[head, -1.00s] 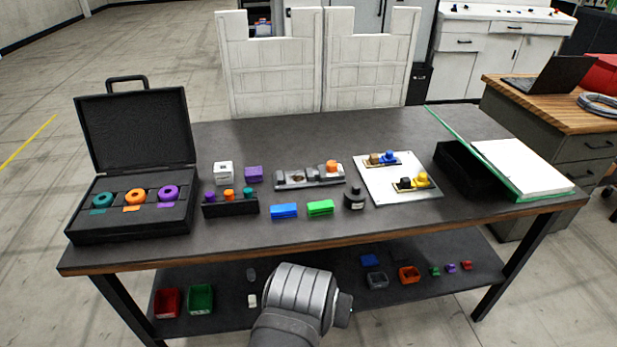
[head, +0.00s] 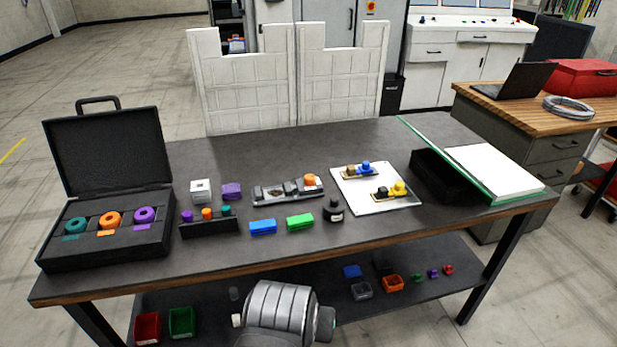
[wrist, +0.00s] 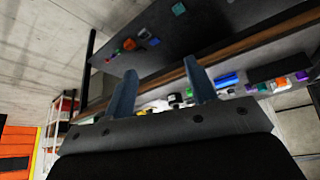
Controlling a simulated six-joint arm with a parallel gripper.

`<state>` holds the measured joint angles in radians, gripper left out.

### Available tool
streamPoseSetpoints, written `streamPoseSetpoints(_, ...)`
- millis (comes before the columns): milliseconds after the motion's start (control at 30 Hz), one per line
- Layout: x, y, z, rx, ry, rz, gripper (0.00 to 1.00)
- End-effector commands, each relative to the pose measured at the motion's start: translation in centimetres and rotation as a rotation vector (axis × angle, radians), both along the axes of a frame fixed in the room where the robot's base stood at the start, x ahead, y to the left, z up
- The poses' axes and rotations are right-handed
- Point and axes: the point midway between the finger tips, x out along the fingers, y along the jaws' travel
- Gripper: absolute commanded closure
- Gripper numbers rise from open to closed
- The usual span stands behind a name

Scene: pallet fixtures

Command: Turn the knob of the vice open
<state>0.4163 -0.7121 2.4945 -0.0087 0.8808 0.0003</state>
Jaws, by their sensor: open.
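The vice (head: 262,194) is a low grey fixture lying lengthwise near the middle of the tabletop. Its orange knob (head: 309,180) stands at its right end. Grey jaw blocks sit along its body; I cannot tell how far apart they are. My gripper (wrist: 160,66) shows in the wrist view with two blue-grey fingers spread apart and nothing between them. It is away from the vice, at the front side of the table. In the head view only my arm shows at the bottom middle, and the fingers are hidden.
A green block (head: 300,222), a blue block (head: 263,227) and a dark bottle (head: 333,209) stand in front of the vice. A white plate (head: 376,206) with two small fixtures lies to its right. An open black case (head: 107,245) stands left. The lower shelf (head: 215,308) holds small bins.

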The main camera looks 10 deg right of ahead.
Motion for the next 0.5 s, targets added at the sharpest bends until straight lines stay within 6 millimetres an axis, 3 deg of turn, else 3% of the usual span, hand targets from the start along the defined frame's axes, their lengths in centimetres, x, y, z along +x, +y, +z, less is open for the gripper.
streamPoseSetpoints(167,1.5,-2.4,2.8,-0.115,0.065,0.101,0.47)
streamPoseSetpoints(500,7.7,-13.8,13.6,-0.556,0.450,0.520,0.47)
